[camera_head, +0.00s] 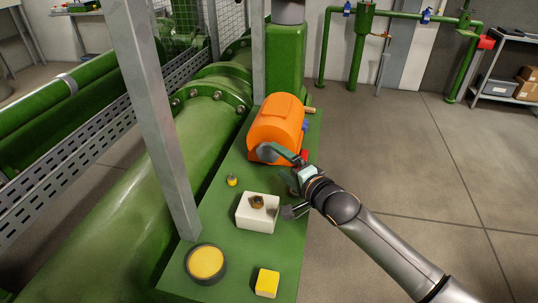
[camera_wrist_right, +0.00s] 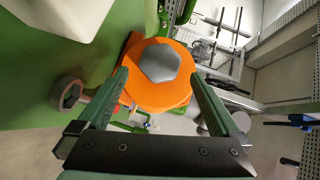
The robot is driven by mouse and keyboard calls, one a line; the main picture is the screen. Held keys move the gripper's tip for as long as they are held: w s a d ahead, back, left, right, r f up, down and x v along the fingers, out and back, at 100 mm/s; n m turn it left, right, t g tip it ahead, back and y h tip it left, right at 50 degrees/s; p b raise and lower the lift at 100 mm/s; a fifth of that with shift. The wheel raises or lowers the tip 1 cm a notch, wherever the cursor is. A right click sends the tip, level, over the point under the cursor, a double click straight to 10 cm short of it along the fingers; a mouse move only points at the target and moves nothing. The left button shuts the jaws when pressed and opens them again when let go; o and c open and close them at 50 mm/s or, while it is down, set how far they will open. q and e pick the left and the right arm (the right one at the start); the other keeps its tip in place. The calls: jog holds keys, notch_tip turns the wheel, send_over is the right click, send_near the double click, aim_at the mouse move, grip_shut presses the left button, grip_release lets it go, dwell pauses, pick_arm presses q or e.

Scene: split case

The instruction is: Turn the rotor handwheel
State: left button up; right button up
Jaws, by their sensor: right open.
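An orange motor-like housing (camera_head: 277,122) stands on the green base plate. A grey hexagonal knob (camera_wrist_right: 160,62) sits on its near end face (camera_wrist_right: 150,97); it looks like the rotor handwheel. In the head view the grey round end (camera_head: 267,152) is partly covered by my gripper. My right gripper (camera_head: 284,163) is at this end of the housing. In the right wrist view its two green fingers (camera_wrist_right: 159,76) are spread apart, with the knob ahead between their tips. I cannot tell whether the fingers touch it. My left gripper is out of view.
On the green plate (camera_head: 215,230) are a white block (camera_head: 257,221) with a brown hex piece, a small yellow-topped peg (camera_head: 232,181), a yellow round cap (camera_head: 206,262) and a yellow cube (camera_head: 267,283). A grey post (camera_head: 157,110) rises at left. Floor at right is clear.

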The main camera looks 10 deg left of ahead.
aim_at(270, 154)
jog(key=b+x, duration=0.1)
jog(key=x, duration=0.3)
jog(key=shift+w+a, duration=0.1)
jog(key=shift+w+a+f, duration=0.2)
jog(key=shift+w+a, duration=0.25)
jog(key=shift+a, duration=0.05)
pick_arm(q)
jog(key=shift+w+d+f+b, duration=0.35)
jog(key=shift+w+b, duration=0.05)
pick_arm(e)
jog(key=shift+w+a, duration=0.25)
jog(key=shift+w, duration=0.05)
